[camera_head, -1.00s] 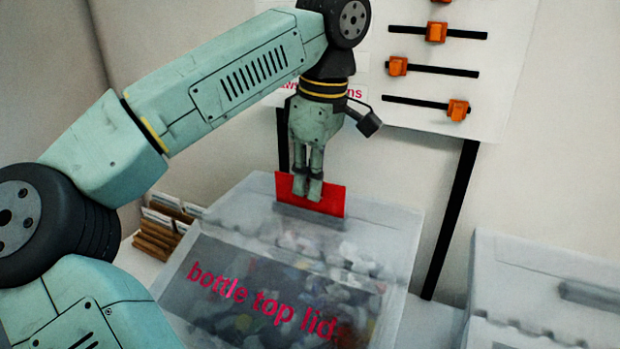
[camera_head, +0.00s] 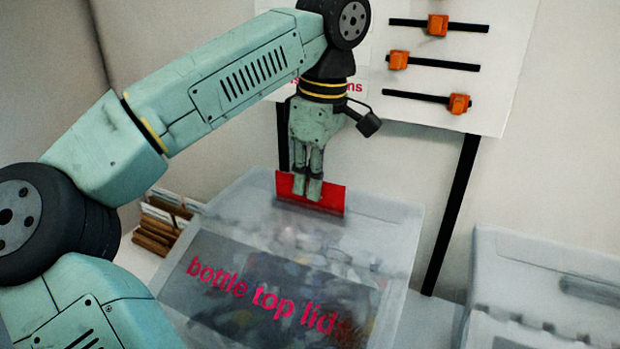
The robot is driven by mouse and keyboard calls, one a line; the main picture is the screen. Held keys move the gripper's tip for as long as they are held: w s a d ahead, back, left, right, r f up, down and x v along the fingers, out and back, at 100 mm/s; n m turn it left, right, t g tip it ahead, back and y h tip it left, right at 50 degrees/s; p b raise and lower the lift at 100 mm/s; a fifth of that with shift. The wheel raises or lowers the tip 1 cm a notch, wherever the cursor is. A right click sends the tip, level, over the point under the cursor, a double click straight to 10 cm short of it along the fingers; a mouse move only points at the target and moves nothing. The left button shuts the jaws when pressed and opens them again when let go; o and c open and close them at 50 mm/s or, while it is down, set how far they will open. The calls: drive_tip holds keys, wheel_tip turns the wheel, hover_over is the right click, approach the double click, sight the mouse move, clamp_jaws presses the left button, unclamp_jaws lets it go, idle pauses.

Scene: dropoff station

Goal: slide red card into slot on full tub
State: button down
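The red card (camera_head: 331,200) is upright at the top back of the full tub. The tub (camera_head: 385,212) is translucent, holds many bottle tops, and reads "bottle top lids" on its front. My gripper (camera_head: 307,198) points down with its fingers close together at the card and looks shut on it. The card's lower edge meets the slot (camera_head: 310,212) on the tub's lid. How deep the card sits in the slot is hard to tell.
A second translucent tub (camera_head: 530,255) stands at the right. A wooden rack with cards (camera_head: 160,225) is at the left, behind my arm. A white board with orange sliders (camera_head: 437,60) stands behind on black legs (camera_head: 455,210).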

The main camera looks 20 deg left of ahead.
drive_tip(key=shift+f, duration=0.3)
drive_tip(key=c, duration=1.7)
unclamp_jaws()
drive_tip(key=shift+r, duration=0.1)
